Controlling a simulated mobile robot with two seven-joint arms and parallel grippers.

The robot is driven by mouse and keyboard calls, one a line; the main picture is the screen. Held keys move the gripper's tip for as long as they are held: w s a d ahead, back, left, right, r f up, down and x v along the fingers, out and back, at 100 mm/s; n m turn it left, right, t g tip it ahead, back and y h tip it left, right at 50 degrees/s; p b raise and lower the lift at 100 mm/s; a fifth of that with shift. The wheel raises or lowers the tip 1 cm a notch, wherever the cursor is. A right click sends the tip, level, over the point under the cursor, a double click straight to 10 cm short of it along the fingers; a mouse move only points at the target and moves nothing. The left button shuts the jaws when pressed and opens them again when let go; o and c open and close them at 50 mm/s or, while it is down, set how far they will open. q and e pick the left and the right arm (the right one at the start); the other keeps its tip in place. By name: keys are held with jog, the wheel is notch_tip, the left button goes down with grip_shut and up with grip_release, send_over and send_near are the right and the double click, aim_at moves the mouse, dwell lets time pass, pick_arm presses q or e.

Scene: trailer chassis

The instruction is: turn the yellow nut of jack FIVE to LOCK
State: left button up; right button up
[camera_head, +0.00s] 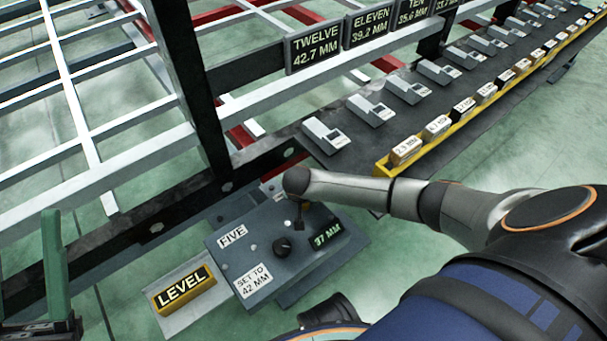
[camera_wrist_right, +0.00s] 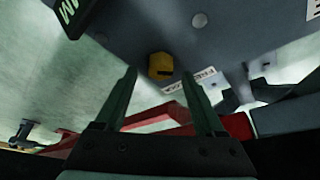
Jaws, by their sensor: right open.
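The jack FIVE box (camera_head: 225,262) sits at lower centre in the head view, with a black knob (camera_head: 283,247), a "37 MM" display (camera_head: 327,234) and a "SET TO 42 MM" label (camera_head: 252,281). The yellow nut (camera_wrist_right: 160,66) shows in the right wrist view on the grey panel, beside a white label (camera_wrist_right: 190,83) that is hard to read. My right gripper (camera_wrist_right: 159,74) is open; the nut appears between its fingertips, and contact cannot be judged. My arm hides the nut in the head view. A green finger of my left gripper (camera_head: 52,240) shows at far left; its opening is unclear.
A yellow LEVEL block (camera_head: 185,290) lies left of the jack. The dark chassis rail (camera_head: 150,228) and a post (camera_head: 190,90) stand behind.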

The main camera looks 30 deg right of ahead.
jog(key=shift+b+x, duration=0.3)
jog(key=shift+x, duration=0.7)
grip_shut()
